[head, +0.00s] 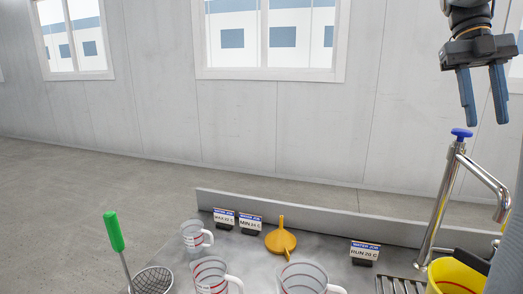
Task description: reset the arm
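My gripper (484,110) hangs at the upper right of the head view with its two blue fingers pointing down. The fingers stand apart with nothing between them. The gripper is in the air above the metal counter (240,262). In the picture its fingertips are just above and to the right of the blue tap knob (461,134). It appears apart from the tap, though depth is hard to judge.
A chrome tap (440,205) and a yellow bucket (452,277) stand at the right. Clear measuring jugs (193,236), an orange funnel (281,240), small sign cards (364,251) and a green-handled strainer (114,231) occupy the counter. A low back rail (310,217) runs behind.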

